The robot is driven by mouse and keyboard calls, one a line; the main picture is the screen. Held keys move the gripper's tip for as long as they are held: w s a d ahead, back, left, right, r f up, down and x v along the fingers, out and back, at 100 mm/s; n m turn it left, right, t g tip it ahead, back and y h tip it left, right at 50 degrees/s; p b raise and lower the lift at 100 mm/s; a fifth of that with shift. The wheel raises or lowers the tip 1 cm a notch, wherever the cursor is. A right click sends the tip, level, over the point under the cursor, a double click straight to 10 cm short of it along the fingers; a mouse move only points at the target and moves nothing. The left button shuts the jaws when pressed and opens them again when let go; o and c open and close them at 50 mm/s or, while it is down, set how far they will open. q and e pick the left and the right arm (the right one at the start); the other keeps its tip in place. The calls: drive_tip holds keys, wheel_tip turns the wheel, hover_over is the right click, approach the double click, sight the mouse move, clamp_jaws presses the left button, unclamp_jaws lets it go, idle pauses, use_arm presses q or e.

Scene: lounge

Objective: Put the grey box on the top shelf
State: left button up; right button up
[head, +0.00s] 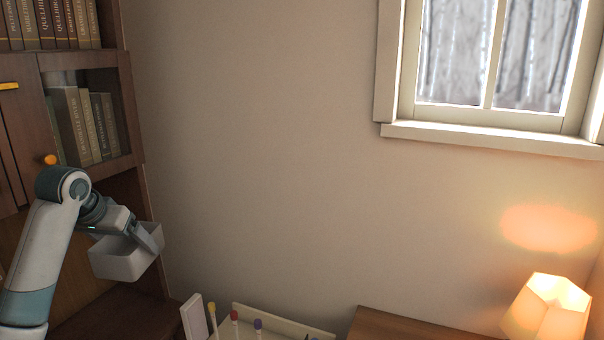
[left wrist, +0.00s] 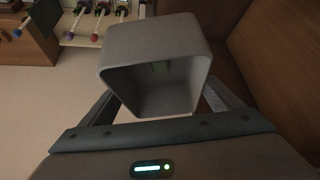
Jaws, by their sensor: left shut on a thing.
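The grey box (head: 122,262) is a small open-topped container with rounded corners. My left gripper (head: 146,238) is shut on it and holds it in front of the lower part of the wooden bookcase. In the left wrist view the box (left wrist: 152,68) sits between the two fingers of my left gripper (left wrist: 158,105), with its open side facing the camera. The bookcase (head: 138,150) stands at the left; its upper shelf (head: 75,48) holds a row of books. My right gripper is not in view.
Books (head: 85,125) stand behind a glass door with an orange knob (head: 49,159). A foosball table (head: 280,322) is at the bottom middle, a wooden surface (head: 400,326) beside it. A lit lamp (head: 548,308) is at bottom right. A window (head: 490,60) is at upper right.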

sight(152, 234)
use_arm(q)
drive_tip(key=d+r, duration=0.1)
drive_tip(key=d, duration=0.1)
drive_tip(key=s+d+r, duration=0.1)
drive_tip(key=d, duration=0.2)
drive_tip(key=d+r, duration=0.1)
drive_tip(key=d, duration=0.1)
drive_tip(key=shift+s+d+r+b, duration=0.25)
drive_tip(key=shift+d+r+b, duration=0.05)
drive_tip(key=shift+r+b, duration=0.1)
drive_tip(key=s+d+f+b, duration=0.1)
drive_tip(key=s+d+f, duration=0.7)
drive_tip(key=d, duration=0.3)
drive_tip(key=s+d+f+n, duration=0.1)
drive_tip(key=s+d+f, duration=0.1)
drive_tip(key=s+f, duration=0.6)
drive_tip(key=shift+s+f+y+b, duration=0.2)
drive_tip(key=shift+s+y+b, duration=0.1)
drive_tip(key=shift+b, duration=0.1)
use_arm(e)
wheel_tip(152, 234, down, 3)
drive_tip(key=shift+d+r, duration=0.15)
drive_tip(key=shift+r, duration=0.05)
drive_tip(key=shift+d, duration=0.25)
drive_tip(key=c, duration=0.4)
use_arm(q)
drive_tip(key=shift+w+d, duration=0.1)
drive_tip(key=shift+d, duration=0.05)
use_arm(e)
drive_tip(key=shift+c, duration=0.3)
